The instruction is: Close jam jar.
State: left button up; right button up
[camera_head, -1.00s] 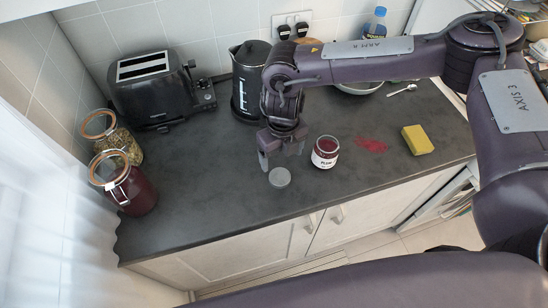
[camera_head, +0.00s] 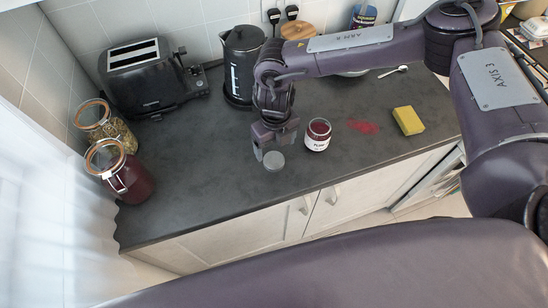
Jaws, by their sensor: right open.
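The jam jar (camera_head: 317,136) stands upright and open on the dark counter, with red jam inside and a white label on its front. Its grey round lid (camera_head: 274,161) is to the left of the jar and a little nearer the counter's front edge. My right gripper (camera_head: 269,150) points down right at the lid, with its fingers apart. One finger is at the lid's left; the other is partly hidden, and I cannot tell whether either touches the lid. My left gripper is out of view.
A red smear (camera_head: 362,127) and a yellow sponge (camera_head: 408,121) lie right of the jar. A black kettle (camera_head: 241,62) and toaster (camera_head: 143,78) stand at the back. Two clip-top jars, one red (camera_head: 122,174), stand at the left. The front-left counter is clear.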

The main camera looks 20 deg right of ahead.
aim_at(274, 159)
jog(key=f+p, duration=0.2)
jog(key=f, duration=0.2)
jog(key=shift+s+a+f+p, duration=0.15)
jog(key=shift+s+a+p, duration=0.15)
jog(key=shift+p, duration=0.1)
jog(key=shift+f, duration=0.4)
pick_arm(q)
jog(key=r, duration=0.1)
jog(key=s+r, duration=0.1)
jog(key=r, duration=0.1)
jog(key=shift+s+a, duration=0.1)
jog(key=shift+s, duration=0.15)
pick_arm(e)
jog(key=c, duration=1)
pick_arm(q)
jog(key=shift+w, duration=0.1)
pick_arm(e)
jog(key=shift+w+r, duration=0.1)
jog(key=shift+c, duration=0.2)
